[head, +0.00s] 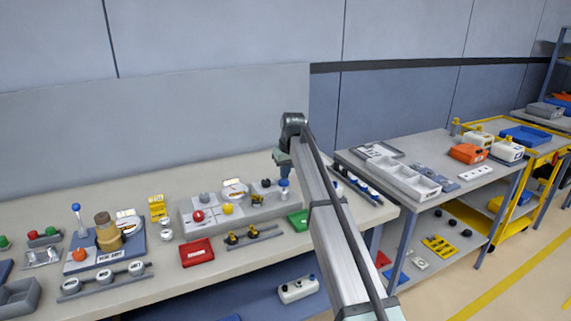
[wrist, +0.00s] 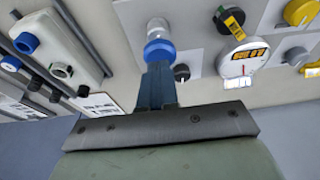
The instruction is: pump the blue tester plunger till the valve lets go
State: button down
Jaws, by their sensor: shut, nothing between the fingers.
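The blue tester plunger (head: 284,184) stands at the right end of the grey panel block on the bench, directly below my gripper (head: 283,168). In the wrist view its blue cap (wrist: 159,48) sits on a pale cylinder, just beyond the tips of my gripper (wrist: 157,68). The fingers are together with nothing between them. They overlap the cap's lower edge in that view; I cannot tell whether they touch it. Which part is the valve is unclear.
Red (head: 198,215) and yellow (head: 228,208) knobs stand on the same block. A blue ball-topped lever (head: 76,208) stands far left. A second bench with a compartment tray (head: 403,180) is right.

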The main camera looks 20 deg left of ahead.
aim_at(285, 182)
jog(key=shift+f, duration=0.4)
jog(key=shift+f, duration=1.45)
jog(key=shift+s, duration=0.1)
jog(key=shift+r, duration=0.45)
jog(key=v, duration=1.3)
jog(key=shift+w+a+r, duration=0.2)
jog(key=shift+w+r, duration=0.1)
jog(key=shift+w, duration=0.05)
